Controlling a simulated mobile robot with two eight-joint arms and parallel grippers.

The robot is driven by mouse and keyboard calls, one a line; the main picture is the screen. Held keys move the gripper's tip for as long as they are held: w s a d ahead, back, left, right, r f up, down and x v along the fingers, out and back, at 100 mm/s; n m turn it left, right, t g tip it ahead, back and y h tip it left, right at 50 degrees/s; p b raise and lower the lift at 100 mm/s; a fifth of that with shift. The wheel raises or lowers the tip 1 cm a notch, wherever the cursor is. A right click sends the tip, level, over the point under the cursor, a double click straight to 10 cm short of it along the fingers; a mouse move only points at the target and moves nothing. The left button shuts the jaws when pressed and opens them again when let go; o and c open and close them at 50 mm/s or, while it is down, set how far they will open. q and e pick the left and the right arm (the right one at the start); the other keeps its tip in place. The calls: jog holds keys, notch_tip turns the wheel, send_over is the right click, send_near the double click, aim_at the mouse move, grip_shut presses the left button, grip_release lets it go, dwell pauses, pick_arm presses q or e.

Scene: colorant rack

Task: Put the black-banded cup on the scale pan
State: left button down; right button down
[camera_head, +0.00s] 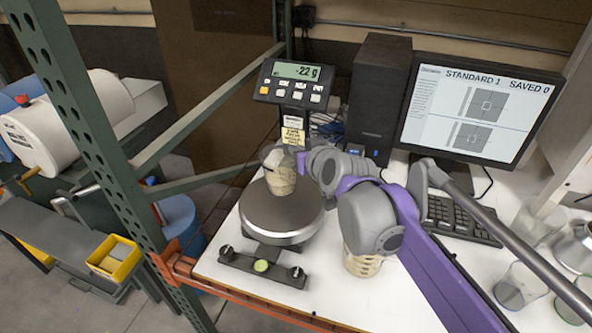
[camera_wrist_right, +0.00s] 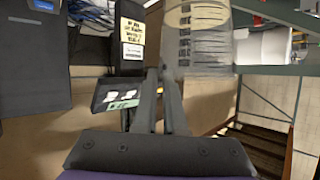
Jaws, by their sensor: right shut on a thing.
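The cup also shows at the top of the right wrist view (camera_wrist_right: 198,42), by the fingertips. I cannot tell whether its base touches the pan. The scale display (camera_head: 299,71) reads about -22 g. My left gripper is not in view.
Another cup with beige contents (camera_head: 362,264) stands on the white table, partly behind my right arm. A monitor (camera_head: 476,110), keyboard (camera_head: 455,217) and black computer tower (camera_head: 378,92) are at the right. Clear beakers (camera_head: 520,286) stand at the far right. A green rack post (camera_head: 100,120) rises at the left.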

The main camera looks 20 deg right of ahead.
jog(key=shift+w+f, duration=0.1)
jog(key=shift+f, duration=2.2)
jog(key=c, duration=1)
grip_release()
jog(key=v, duration=1.2)
jog(key=s+f+g, duration=0.2)
jog(key=s+f, duration=0.3)
jog(key=f, duration=0.2)
jog(key=s+f+g+h, duration=0.1)
jog(key=s+f+g, duration=0.2)
jog(key=s+f, duration=0.3)
jog(key=s+f+g, duration=0.2)
jog(key=s+f, duration=0.3)
jog(key=f, duration=0.5)
jog(key=shift+s+d+f+p, duration=0.15)
jog(key=shift+s+f+p, duration=0.05)
jog(key=shift+s+p, duration=0.2)
